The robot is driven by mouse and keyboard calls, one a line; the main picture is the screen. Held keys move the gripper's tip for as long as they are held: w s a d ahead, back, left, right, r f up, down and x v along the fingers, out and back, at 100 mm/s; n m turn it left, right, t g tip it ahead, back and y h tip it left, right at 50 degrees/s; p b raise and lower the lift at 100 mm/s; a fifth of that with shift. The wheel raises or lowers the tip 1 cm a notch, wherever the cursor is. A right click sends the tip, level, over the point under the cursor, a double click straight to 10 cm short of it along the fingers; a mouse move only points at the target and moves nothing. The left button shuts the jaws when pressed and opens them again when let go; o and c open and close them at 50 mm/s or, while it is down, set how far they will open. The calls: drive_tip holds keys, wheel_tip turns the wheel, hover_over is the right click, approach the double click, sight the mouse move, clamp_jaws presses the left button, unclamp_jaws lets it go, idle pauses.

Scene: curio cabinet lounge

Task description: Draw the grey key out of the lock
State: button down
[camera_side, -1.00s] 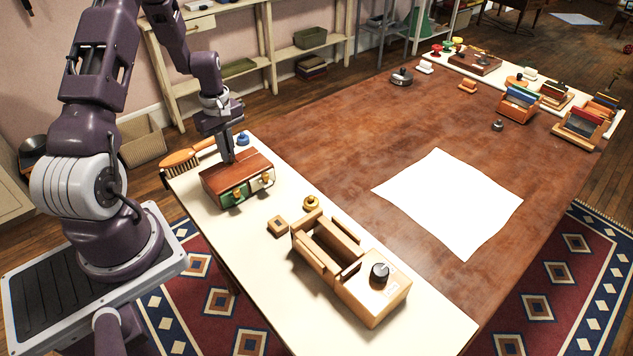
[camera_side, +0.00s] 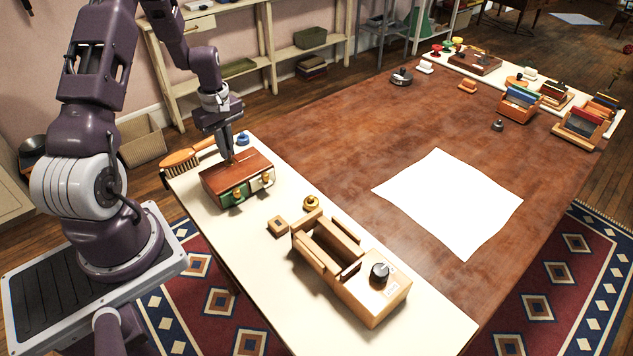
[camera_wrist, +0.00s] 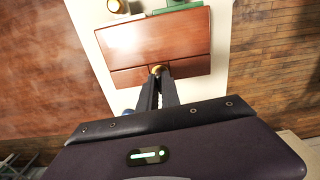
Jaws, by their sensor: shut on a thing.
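A reddish-brown wooden box (camera_side: 245,170) stands on the cream strip of the table, with a green drawer front (camera_side: 230,199) and a pale one, each with a brass knob. In the wrist view the box (camera_wrist: 150,38) shows from above, with a round brass lock (camera_wrist: 157,69) near its edge. My gripper (camera_side: 229,157) points down at the box top. In the wrist view my gripper (camera_wrist: 159,80) has its fingertips close together right at the lock. It is shut on the grey key, which the fingers hide. I cannot tell how deep the key sits.
A wooden brush (camera_side: 185,158) and a blue knobbed piece (camera_side: 243,138) lie close behind the box. A small wooden square (camera_side: 278,226), a brass ring piece (camera_side: 311,203) and a wooden holder with a black knob (camera_side: 380,273) stand in front. White paper (camera_side: 450,203) lies on the brown table.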

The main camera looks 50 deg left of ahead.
drive_tip(key=shift+r, duration=0.25)
drive_tip(key=shift+r, duration=2.25)
